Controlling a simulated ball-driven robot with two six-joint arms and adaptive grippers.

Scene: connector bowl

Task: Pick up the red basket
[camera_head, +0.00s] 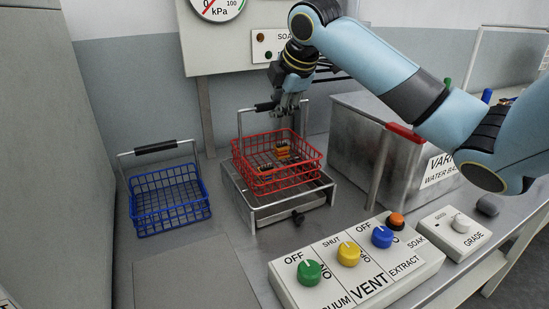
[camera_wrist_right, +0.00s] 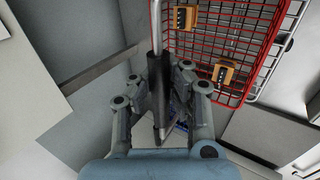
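The red basket (camera_head: 277,162) is a wire basket on a metal stand on the bench, with small orange-and-black parts (camera_head: 282,152) inside. Its raised handle has a black grip (camera_head: 265,107). My right gripper (camera_head: 289,108) is at the handle, over the basket's back side. In the right wrist view, the black grip (camera_wrist_right: 159,90) lies between the two fingers of my right gripper (camera_wrist_right: 168,85), with a visible gap beside it, so the fingers look open around it. The red basket (camera_wrist_right: 222,45) also shows there at upper right. My left gripper is not in view.
A blue wire basket (camera_head: 170,203) stands to the left. The metal stand (camera_head: 285,207) is under the red basket. A gauge panel (camera_head: 235,50) is behind.

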